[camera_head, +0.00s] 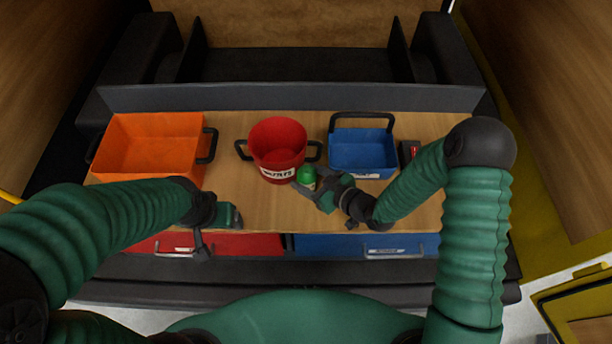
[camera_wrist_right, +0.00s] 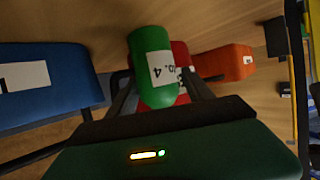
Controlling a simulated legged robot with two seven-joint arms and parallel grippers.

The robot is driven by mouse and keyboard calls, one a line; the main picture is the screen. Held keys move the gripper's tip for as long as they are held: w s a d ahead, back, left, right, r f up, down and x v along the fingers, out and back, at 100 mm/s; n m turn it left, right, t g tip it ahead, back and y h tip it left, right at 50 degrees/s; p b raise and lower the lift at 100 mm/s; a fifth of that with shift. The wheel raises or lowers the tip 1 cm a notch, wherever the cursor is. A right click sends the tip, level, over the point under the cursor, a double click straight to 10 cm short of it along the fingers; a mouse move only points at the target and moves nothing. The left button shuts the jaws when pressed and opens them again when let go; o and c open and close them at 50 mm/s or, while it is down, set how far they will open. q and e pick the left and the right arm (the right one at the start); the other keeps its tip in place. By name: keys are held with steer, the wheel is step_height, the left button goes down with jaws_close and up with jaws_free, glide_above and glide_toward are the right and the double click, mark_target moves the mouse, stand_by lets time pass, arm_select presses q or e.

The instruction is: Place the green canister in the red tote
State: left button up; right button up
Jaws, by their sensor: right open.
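The green canister (camera_head: 306,174) stands on the wooden table just right of and in front of the red tote (camera_head: 277,140), a round tub with dark side handles and a white label. My right gripper (camera_head: 311,186) is open at the canister. In the right wrist view the canister (camera_wrist_right: 150,55), with a white label, shows between the two spread fingers; whether they touch it I cannot tell. The red tote (camera_wrist_right: 181,52) is partly hidden behind it there. My left gripper (camera_head: 215,228) hangs over the table's front edge at the left, away from both; its jaws are unclear.
An orange bin (camera_head: 152,145) stands at the left of the table and a blue basket (camera_head: 361,150) at the right. A small red-and-black item (camera_head: 409,151) lies beside the basket. Red and blue drawers (camera_head: 365,247) are below. Bare table lies left of the tote.

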steer(key=shift+w+a+f, duration=0.2)
steer(key=shift+w, duration=0.1)
steer(key=shift+w+d+f, duration=0.1)
steer(key=shift+w+f, duration=0.05)
steer(key=shift+w, duration=0.05)
jaws_close()
steer(key=shift+r, duration=0.2)
